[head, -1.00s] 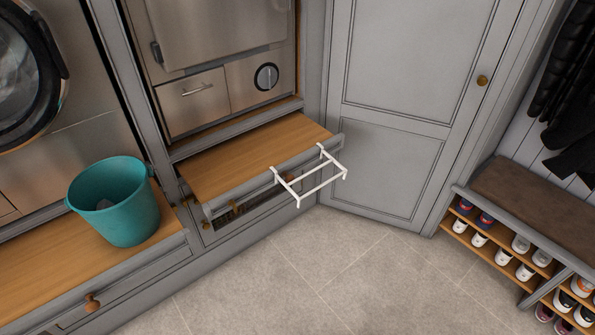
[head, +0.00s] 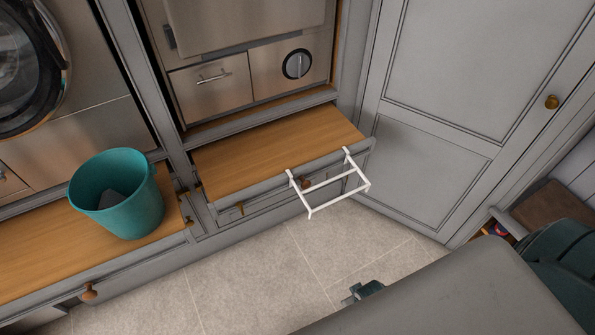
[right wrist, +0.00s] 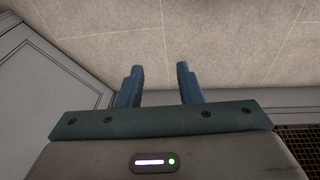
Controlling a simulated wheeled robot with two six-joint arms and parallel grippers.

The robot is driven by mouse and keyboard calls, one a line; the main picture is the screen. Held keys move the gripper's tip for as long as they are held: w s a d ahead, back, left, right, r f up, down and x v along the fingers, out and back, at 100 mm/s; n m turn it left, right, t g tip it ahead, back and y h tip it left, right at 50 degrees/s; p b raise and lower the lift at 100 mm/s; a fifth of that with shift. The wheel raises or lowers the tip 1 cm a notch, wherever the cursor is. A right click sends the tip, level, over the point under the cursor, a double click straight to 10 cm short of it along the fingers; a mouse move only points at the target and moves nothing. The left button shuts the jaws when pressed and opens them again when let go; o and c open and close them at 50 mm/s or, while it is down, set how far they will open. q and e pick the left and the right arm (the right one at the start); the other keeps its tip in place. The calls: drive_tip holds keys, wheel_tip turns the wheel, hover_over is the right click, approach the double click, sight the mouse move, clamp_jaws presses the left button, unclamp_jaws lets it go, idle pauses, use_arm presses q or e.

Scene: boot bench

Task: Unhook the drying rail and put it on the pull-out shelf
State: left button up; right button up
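The white drying rail (head: 328,184) hangs by its hooks on the front edge of the pull-out shelf (head: 270,150). Its frame sticks out over the floor. The wooden shelf is pulled out below the steel appliance, and its visible top is bare. My right gripper (right wrist: 160,80) is open in the right wrist view, with nothing between its blue fingers and floor beyond them. In the head view its end (head: 362,291) shows at the lower right, below the rail and apart from it. My left gripper is out of view.
A teal bucket (head: 117,200) with something grey inside stands on the wooden surface to the left. A grey cabinet door (head: 430,170) stands right of the shelf. Part of the shoe bench (head: 550,205) shows at the right. The tiled floor (head: 260,270) in front is clear.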

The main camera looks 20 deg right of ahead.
drive_tip(key=w+a+r+p, duration=0.1)
drive_tip(key=w+r+p, duration=0.15)
drive_tip(key=r, duration=0.95)
drive_tip(key=w+a+r+p, duration=0.1)
drive_tip(key=w+r, duration=0.3)
drive_tip(key=r, duration=0.8)
drive_tip(key=r+g+y, duration=0.1)
drive_tip(key=r+g, duration=0.1)
hover_over(303, 198)
drive_tip(key=shift+f, duration=0.3)
wheel_tip(303, 198, down, 10)
drive_tip(key=shift+f+p, duration=0.1)
drive_tip(key=shift+p, duration=0.7)
clamp_jaws()
drive_tip(key=c, duration=0.7)
unclamp_jaws()
clamp_jaws()
